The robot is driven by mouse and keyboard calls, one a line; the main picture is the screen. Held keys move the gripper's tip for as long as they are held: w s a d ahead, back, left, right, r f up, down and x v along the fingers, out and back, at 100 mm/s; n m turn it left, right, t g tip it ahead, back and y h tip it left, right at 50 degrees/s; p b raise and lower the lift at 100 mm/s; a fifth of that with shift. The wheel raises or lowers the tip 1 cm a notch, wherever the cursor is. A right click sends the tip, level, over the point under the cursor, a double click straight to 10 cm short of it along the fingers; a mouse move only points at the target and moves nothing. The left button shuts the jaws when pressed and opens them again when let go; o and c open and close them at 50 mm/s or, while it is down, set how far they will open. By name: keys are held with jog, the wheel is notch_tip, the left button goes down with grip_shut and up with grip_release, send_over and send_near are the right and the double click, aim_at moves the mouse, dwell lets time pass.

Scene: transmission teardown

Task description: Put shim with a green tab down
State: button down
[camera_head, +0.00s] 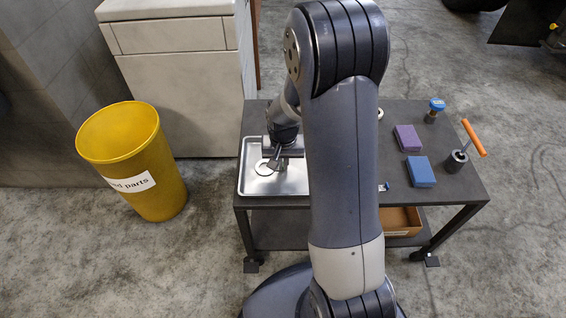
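My gripper (275,163) points down over the left part of a shallow metal tray (252,186) on the dark cart. A thin pale ring (262,169), which may be the shim, shows right at my fingertips, over or on the tray floor. I see no green tab on it. I cannot tell whether the fingers grip the ring or are apart from it. My arm hides the tray's right side and the middle of the cart top.
A cardboard box (402,220) sits below. A yellow bin (135,165) stands left of the cart.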

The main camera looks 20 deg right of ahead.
jog(key=shift+f, duration=0.1)
jog(key=c, duration=1.6)
grip_release()
jog(key=r+p, duration=0.1)
jog(key=r, duration=0.3)
jog(key=r+p, duration=0.1)
jog(key=r, duration=0.3)
jog(key=s+r+p, duration=0.1)
jog(key=r, duration=0.3)
jog(key=shift+a+r, duration=0.15)
jog(key=shift+a, duration=0.05)
